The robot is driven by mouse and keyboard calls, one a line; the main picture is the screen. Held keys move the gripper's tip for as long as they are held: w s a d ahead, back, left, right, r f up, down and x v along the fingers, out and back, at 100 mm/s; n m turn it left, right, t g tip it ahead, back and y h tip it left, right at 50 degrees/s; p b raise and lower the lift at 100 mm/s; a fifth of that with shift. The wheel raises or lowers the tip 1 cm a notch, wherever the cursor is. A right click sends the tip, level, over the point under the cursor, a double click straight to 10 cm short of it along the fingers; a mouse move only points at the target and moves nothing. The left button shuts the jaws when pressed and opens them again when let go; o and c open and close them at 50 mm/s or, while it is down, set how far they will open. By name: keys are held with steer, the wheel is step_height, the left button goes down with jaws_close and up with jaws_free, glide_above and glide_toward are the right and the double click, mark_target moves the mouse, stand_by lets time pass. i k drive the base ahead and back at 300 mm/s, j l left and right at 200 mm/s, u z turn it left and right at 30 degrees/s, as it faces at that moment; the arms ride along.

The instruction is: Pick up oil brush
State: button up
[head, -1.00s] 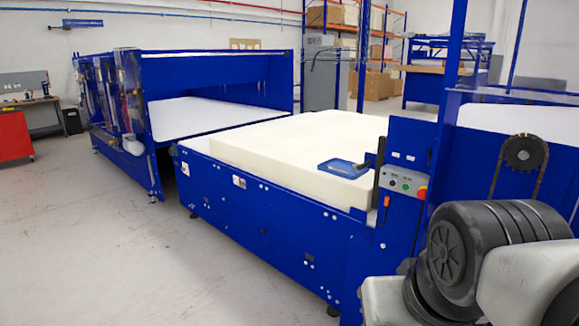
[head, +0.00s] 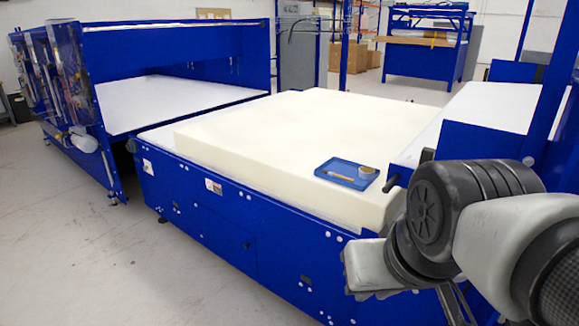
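A small blue tray (head: 347,183) lies on the cream foam block (head: 260,130), near its front right corner. A thin tan stick-like item, which looks like the oil brush (head: 334,175), lies in the tray. A small round container (head: 367,171) sits at the tray's right end. The brush is too small to make out its bristles. Links of my arm fill the lower right, in front of and to the right of the tray.
The foam rests on a blue machine bed (head: 215,222). A blue press with a white surface (head: 170,98) stands at the left. A blue frame with a white panel (head: 485,105) rises at the right, near my arm. The grey floor (head: 70,250) at the front left is clear.

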mark_target(329, 172)
steer(key=i+j+z, duration=0.15)
steer(key=i, duration=0.15)
steer(key=i+j+z, duration=0.2)
steer(key=i+l+z, duration=0.1)
steer(key=z, duration=1.85)
steer(key=u, duration=1.95)
steer(key=j, duration=0.55)
steer(key=i+j+z, duration=0.1)
steer(key=j, duration=0.45)
steer(key=i+j+z, duration=0.1)
steer(key=j, duration=0.25)
steer(key=i+j, duration=0.3)
steer(key=i+j+z, duration=0.15)
steer(key=j, duration=0.2)
